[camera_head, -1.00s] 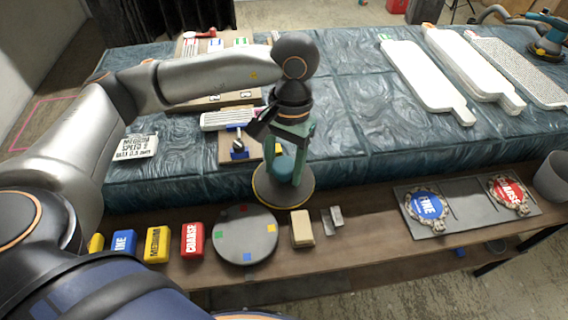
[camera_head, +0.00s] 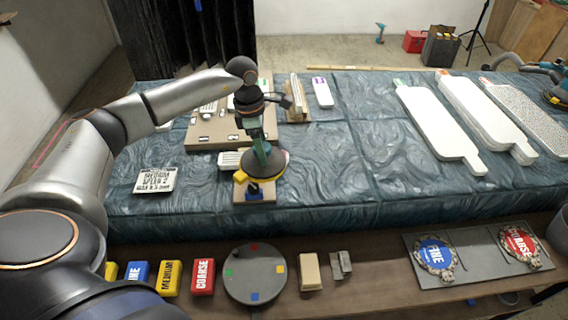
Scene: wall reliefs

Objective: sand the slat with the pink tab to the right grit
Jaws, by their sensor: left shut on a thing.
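My left gripper (camera_head: 254,118) is shut on a sander (camera_head: 262,146) with a green body and a round dark pad (camera_head: 268,166) that has a yellow edge. The sander is tilted over a small wooden fixture (camera_head: 250,197) with a blue clamp (camera_head: 254,188). A pale slat (camera_head: 229,159) lies at this fixture, partly hidden by the pad. I cannot tell whether the pad touches it, and its tab is hidden. A sign (camera_head: 156,180) on the left reads MEDIUM, SPEED 2. My right gripper is not in view.
A rack board (camera_head: 215,130) and a purple-tabbed slat (camera_head: 322,92) lie behind. Large white panels (camera_head: 440,125) lie at right. The front bench holds a yellow MEDIUM block (camera_head: 169,278), a red COARSE block (camera_head: 203,277), a turntable (camera_head: 254,274), and FINE (camera_head: 435,254) and COARSE discs (camera_head: 519,243).

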